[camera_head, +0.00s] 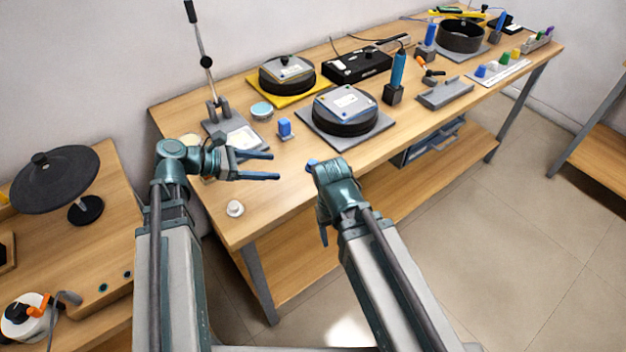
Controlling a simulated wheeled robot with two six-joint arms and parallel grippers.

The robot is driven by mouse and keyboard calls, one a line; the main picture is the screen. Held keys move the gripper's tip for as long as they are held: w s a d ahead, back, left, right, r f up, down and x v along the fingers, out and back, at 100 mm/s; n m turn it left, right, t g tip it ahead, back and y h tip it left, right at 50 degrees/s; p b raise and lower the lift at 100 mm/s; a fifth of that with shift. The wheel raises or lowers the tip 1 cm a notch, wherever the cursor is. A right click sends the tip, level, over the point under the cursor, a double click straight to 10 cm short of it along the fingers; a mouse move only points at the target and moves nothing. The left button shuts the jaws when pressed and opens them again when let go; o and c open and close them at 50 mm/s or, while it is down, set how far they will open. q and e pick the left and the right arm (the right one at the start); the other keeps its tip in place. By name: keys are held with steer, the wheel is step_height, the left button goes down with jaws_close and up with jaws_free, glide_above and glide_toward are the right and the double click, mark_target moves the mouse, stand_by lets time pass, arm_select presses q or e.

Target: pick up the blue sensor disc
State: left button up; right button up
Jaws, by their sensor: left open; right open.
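My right gripper (317,198) is by the bench's front edge, apart from the disc. It is open, with its fingers partly hidden by its own wrist; I see nothing held.
A blue block-like piece (285,129) stands right of the disc. A stand with a tall rod (215,112) rises left of it. A black round pad on a grey mat (380,130) is to the right. A small white knob (235,208) sits at the front left.

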arm_select(q)
steer(key=shift+w+a+r+n+t, duration=0.15)
steer(key=shift+w+a+n+t, duration=0.1)
steer(key=shift+a+n+t, duration=0.35)
steer(key=b, duration=0.3)
glide_toward(309, 163)
steer(key=shift+g, duration=0.3)
steer(key=x, duration=0.4)
steer(key=shift+w+d+f, duration=0.1)
steer(key=shift+w+f, duration=0.1)
steer(key=shift+f, duration=0.1)
steer(key=shift+w+d+f, duration=0.1)
steer(key=shift+w+d, duration=0.05)
steer(key=shift+d, duration=0.25)
steer(key=shift+b+x, duration=1.05)
steer(key=shift+x, duration=1.6)
steer(key=shift+r, duration=0.3)
arm_select(e)
step_height(309, 163, down, 6)
steer(key=shift+r, duration=0.15)
arm_select(q)
jaws_close()
